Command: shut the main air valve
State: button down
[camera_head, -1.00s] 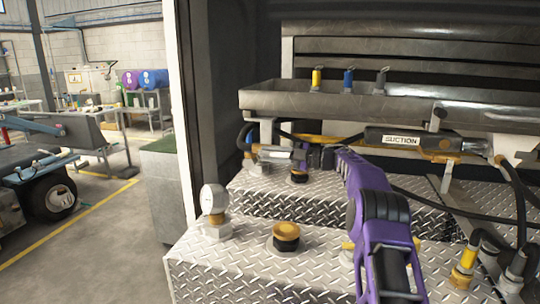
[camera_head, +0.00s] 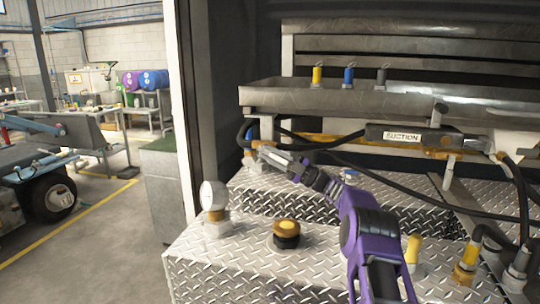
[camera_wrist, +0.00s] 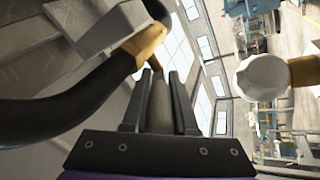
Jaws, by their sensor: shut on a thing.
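The main air valve appears to be the brass fitting (camera_head: 256,144) with a black hose at the back left of the tread-plate tank top; it is small and partly hidden by my gripper. My gripper (camera_head: 265,152) reaches it from the right. In the wrist view, my gripper (camera_wrist: 158,90) has its two dark fingers on either side of a slim dark grey bar (camera_wrist: 159,105), which looks like the valve's lever. The bar lies lengthwise between the fingers, below a brass elbow (camera_wrist: 146,44). The lever's angle to the valve body is unclear.
A white round gauge (camera_head: 213,195) and a black-and-brass cap (camera_head: 286,235) stand on the front tank. A steel tray (camera_head: 340,97) with several coloured handles runs above. The SUCTION reel handle (camera_head: 402,137) and black hoses lie right.

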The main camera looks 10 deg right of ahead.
jog(key=shift+w+a+f+t+y, duration=0.15)
jog(key=shift+f+t+y, duration=0.15)
jog(key=shift+y, duration=0.6)
jog(key=shift+s+a+f+t+y, duration=0.1)
jog(key=shift+f+t+y, duration=0.15)
jog(key=shift+y, duration=0.65)
jog(key=c, duration=0.7)
grip_release()
jog(key=shift+r, duration=0.1)
jog(key=s+d, duration=0.4)
jog(key=d, duration=0.8)
jog(key=shift+s+f+p, duration=0.3)
jog(key=shift+s+f, duration=0.1)
jog(key=shift+f, duration=0.05)
